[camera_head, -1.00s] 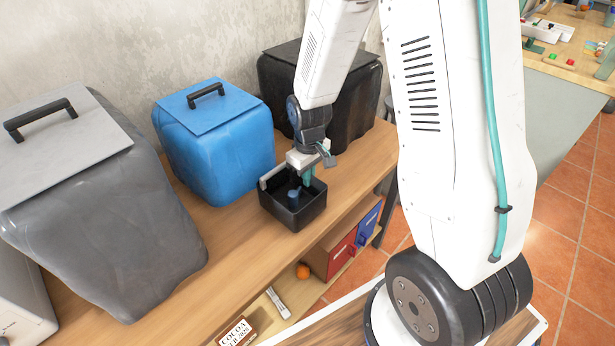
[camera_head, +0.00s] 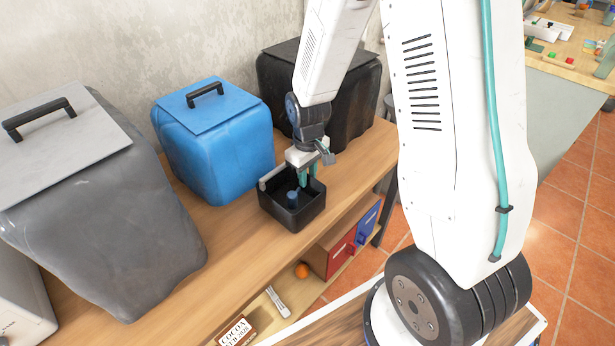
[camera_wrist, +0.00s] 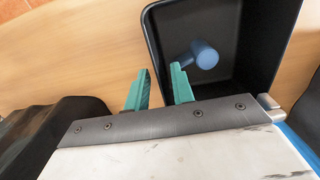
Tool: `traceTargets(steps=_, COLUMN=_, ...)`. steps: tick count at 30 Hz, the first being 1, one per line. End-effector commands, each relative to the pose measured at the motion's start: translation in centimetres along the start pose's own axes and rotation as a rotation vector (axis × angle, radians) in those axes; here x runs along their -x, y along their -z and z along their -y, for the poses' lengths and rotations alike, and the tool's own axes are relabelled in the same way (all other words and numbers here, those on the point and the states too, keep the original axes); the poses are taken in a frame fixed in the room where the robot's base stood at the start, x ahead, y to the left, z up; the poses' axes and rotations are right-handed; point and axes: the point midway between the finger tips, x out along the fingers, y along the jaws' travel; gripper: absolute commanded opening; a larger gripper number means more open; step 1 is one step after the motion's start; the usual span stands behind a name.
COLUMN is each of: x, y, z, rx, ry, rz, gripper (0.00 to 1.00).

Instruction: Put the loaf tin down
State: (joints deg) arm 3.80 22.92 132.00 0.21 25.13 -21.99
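The loaf tin (camera_head: 291,221) is a black, open, box-shaped tin sitting upright on the wooden bench top. It also shows in the wrist view (camera_wrist: 262,70). A small blue thing with a round end (camera_wrist: 205,56) lies inside it. The gripper is open. The fingertips' depth against the wall is hard to judge.
A blue lidded bin (camera_head: 220,155), a black bin (camera_head: 345,105) and a big grey bin (camera_head: 110,215) stand along the wall behind. Bare bench (camera_head: 225,235) lies left of the tin. A shelf below holds red (camera_head: 332,258) and blue boxes and an orange ball (camera_head: 302,270).

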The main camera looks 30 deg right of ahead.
Motion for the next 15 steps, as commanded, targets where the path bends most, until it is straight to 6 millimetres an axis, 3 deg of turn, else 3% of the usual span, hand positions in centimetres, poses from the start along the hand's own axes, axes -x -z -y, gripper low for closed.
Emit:
traceTargets(steps=9, x=6.9, y=0.1, z=-0.1, rx=0.000, ry=-0.003, rz=-0.006, gripper=0.24)
traceTargets(steps=15, x=10.0, y=0.1, z=0.0, rx=0.000, ry=-0.002, rz=-0.003, gripper=0.24)
